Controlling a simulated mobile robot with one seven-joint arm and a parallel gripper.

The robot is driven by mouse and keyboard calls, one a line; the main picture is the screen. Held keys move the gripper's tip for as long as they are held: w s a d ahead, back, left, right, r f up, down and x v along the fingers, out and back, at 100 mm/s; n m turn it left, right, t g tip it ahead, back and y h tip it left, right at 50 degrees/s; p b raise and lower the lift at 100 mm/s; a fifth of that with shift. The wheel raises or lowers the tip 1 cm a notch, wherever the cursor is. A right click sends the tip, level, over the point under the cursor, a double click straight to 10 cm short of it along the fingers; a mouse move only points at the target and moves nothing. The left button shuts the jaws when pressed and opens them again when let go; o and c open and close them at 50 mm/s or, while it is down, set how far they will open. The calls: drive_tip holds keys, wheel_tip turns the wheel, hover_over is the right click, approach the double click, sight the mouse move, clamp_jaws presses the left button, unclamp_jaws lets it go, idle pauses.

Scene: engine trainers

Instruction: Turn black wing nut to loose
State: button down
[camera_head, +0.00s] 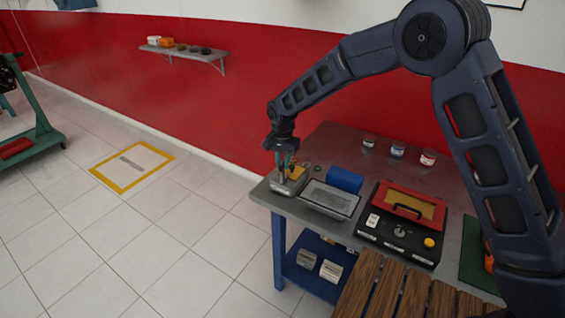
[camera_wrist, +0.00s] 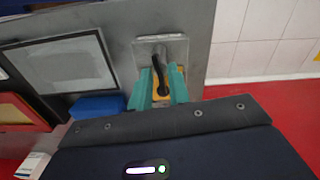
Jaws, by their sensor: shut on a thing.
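The black wing nut (camera_wrist: 161,74) is a dark, curved shape in the wrist view. It stands over a small yellow part on a grey metal plate (camera_wrist: 174,44). The two teal fingers of my gripper (camera_wrist: 161,88) are on either side of it and shut on its lower part. In the head view my gripper (camera_head: 285,163) points down over the yellow-topped fixture (camera_head: 289,186) at the table's left corner. The wing nut is hidden or too small to tell there.
Beside the fixture are a grey tray (camera_head: 329,200) and a blue box (camera_head: 345,179). A black control box (camera_head: 398,238) with a red-framed lid stands to the right. Several jars (camera_head: 398,150) are at the back.

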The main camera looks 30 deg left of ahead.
drive_tip(key=n, duration=1.2)
drive_tip(key=shift+n, duration=1.6)
drive_tip(key=c, duration=1.6)
unclamp_jaws()
